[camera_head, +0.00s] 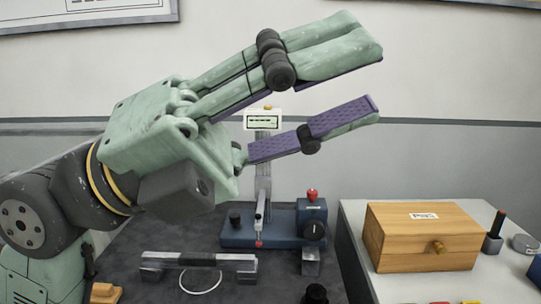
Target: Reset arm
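My gripper (372,84) is raised in the upper middle of the head view, with its pale green fingers pointing right. Two fingers lie above and one with a purple pad lies below. A clear gap shows between them and nothing is held. My arm comes in from the lower left, and the gripper is high above the dark work surface (215,240), in front of the wall.
A blue device (262,236) with a column, small display and red knob stands behind the gripper. A metal bar on blocks (198,260) and a white ring (203,282) are in front. A wooden box (424,240) sits on the light surface at right.

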